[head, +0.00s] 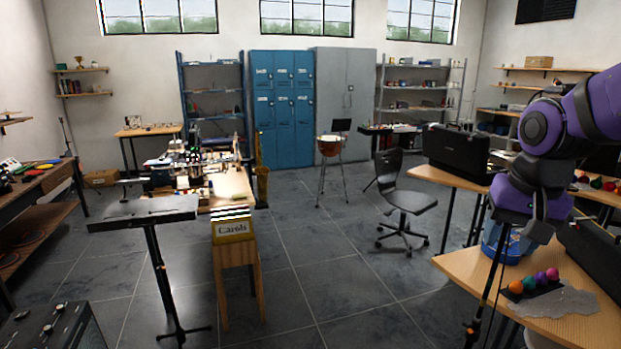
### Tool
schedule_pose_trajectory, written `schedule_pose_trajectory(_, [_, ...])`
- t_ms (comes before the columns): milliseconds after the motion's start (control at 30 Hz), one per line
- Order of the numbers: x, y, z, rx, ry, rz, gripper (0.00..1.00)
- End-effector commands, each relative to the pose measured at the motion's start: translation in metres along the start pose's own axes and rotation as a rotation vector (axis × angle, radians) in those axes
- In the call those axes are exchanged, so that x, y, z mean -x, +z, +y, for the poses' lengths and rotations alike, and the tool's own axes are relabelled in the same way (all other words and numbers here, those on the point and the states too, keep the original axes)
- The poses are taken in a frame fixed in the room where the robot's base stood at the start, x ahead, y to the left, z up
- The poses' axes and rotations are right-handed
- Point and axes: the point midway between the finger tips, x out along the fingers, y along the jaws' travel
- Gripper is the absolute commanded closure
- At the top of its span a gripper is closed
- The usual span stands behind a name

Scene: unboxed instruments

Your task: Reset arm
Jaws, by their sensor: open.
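My purple and black arm comes in from the right edge and bends downward. My gripper (537,232) is at its lower end, above the near right wooden table (588,328), and is open. The fingers are small and hard to make out, and I see nothing held between them. A blue round container (508,243) is just behind and left of the gripper, partly covered by the arm.
Colored balls (540,277) sit in a dark holder on the near right table, close below my gripper. A black case (456,152) stands on the table behind.

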Motion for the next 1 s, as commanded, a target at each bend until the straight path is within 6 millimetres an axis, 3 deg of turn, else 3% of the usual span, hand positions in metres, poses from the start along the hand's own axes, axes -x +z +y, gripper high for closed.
schedule_pose_trajectory(200, [0.041, 0.04, 0.013, 0.13, -0.047, 0.105, 0.53])
schedule_pose_trajectory(500, [0.073, 0.092, 0.027, 0.298, -0.049, 0.241, 0.53])
schedule_pose_trajectory(700, [0.078, 0.108, 0.03, 0.349, -0.038, 0.28, 0.53])
schedule_pose_trajectory(1000, [0.079, 0.109, 0.03, 0.355, -0.036, 0.283, 0.53])
